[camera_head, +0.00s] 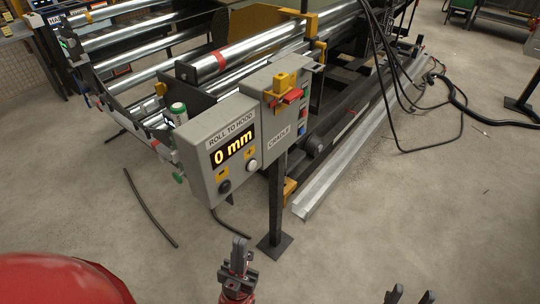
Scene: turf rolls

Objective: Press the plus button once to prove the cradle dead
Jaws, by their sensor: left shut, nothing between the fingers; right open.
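A grey control box (196,140) labelled "ROLL TO HOOD" stands on a dark post. Its display (233,147) reads "0 mm" in yellow. The plus button (251,167) is a pale round button under an orange plus sign. The minus button (224,186) is dark and sits lower left of it. To the right is a grey box marked "CRADLE" (279,137), with a yellow fitting and a red piece (292,96) on it. My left gripper (239,243) is shut and empty, in front of and below the buttons, apart from them. My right gripper (411,293) is open at the bottom edge, partly cut off.
The post's base plate (274,245) stands on the concrete floor beyond my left gripper. Metal rollers (250,50) and a dark frame lie behind the boxes. Black cables (387,60) hang at the right. A dark rod (150,208) lies on the floor at left. The right foreground floor is clear.

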